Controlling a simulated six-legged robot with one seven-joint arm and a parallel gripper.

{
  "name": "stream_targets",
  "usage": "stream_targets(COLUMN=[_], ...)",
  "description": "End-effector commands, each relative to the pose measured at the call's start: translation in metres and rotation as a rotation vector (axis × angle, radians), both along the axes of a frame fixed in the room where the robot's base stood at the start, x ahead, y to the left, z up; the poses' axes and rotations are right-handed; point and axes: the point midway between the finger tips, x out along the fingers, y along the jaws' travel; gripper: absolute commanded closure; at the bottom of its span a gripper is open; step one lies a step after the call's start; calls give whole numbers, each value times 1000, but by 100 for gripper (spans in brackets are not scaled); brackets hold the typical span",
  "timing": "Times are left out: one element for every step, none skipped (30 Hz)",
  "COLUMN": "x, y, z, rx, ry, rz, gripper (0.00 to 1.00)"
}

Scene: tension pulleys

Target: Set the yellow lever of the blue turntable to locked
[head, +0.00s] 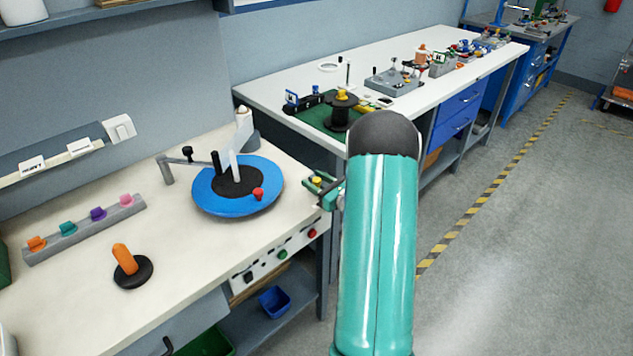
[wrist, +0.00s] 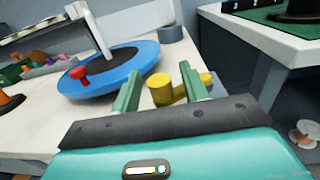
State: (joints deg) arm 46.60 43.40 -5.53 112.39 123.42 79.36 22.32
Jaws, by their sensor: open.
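The blue turntable (head: 212,200) lies on the near workbench, with a black centre, a white upright post and a red knob on top; its rim also shows in the wrist view (wrist: 120,82). The yellow lever (wrist: 162,88) is at the bench edge beside the turntable. Its round part shows between my fingers, and its arm reaches right, partly hidden behind the right finger. In the head view only a small bit of the yellow lever (head: 317,181) shows. My gripper (wrist: 159,72) is open, with one finger on each side of the round part. I cannot tell whether they touch it.
An orange handle on a black base (head: 128,268) and a grey rack of coloured knobs (head: 85,230) stand left on the bench. A black spool on a green mat (head: 340,110) is on the white table behind. The grey floor (head: 480,240) at right is clear.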

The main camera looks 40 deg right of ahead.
Motion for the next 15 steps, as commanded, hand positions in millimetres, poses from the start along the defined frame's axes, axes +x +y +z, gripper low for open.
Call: stream_targets(x=[0,0,0,0,0,0,0,0,0,-1,-1,-1,-1,-1,-1], y=[0,0,0,0,0,0,0,0,0,0,0,0,0,0,0], z=[0,0,0,0,0,0,0,0,0,0,0,0,0,0,0], rx=[0,0,0,0,0,0,0,0,0,0,0,0,0,0,-1], ry=[0,0,0,0,0,0,0,0,0,0,0,0,0,0,0], rz=[0,0,0,0,0,0,0,0,0,0,0,1,1,3,6], gripper=[58,64,72,77,83,91,97,100,100,100,100,100,100,100,100])
